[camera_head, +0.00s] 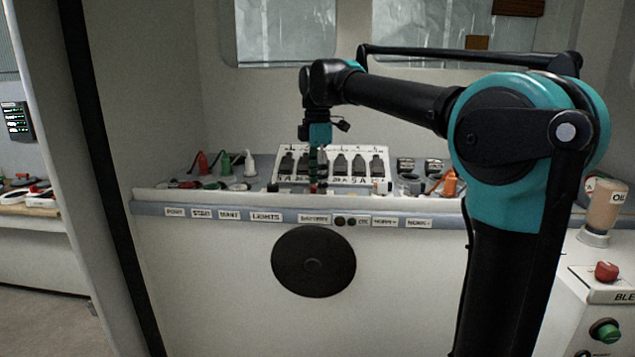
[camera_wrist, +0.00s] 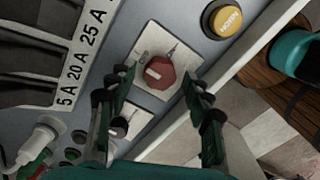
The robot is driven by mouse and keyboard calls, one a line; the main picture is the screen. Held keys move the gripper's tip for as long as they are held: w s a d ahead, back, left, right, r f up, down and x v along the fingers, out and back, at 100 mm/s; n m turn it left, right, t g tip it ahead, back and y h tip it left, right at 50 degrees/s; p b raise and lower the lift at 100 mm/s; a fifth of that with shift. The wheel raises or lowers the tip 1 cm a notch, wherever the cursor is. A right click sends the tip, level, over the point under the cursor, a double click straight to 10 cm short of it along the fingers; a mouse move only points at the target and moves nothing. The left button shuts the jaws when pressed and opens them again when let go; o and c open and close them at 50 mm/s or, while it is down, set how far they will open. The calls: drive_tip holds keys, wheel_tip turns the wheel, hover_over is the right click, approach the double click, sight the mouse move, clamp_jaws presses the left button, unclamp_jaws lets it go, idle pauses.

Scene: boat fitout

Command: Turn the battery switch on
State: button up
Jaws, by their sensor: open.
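In the wrist view, a red faceted rotary knob (camera_wrist: 160,72), which looks like the battery switch, sits on a white square plate (camera_wrist: 148,50) on the grey console. A pale mark shows on its face; I cannot read its on or off position. My gripper (camera_wrist: 158,84) is open, with one finger on each side of the knob in the picture; I see no clear contact. In the head view my gripper (camera_head: 318,182) points down at the console in front of the breaker panel, and the knob is mostly hidden there.
A breaker panel (camera_head: 335,163) stands behind my gripper. A yellow button (camera_wrist: 224,19) and a dark knob (camera_wrist: 119,130) are close to the red one. Coloured plugs (camera_head: 224,164) stand at left, an orange one (camera_head: 449,183) at right. A red knob (camera_head: 606,271) tops a separate box.

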drive_tip(key=shift+f, duration=0.2)
drive_tip(key=c, duration=1.2)
drive_tip(key=shift+o, duration=0.2)
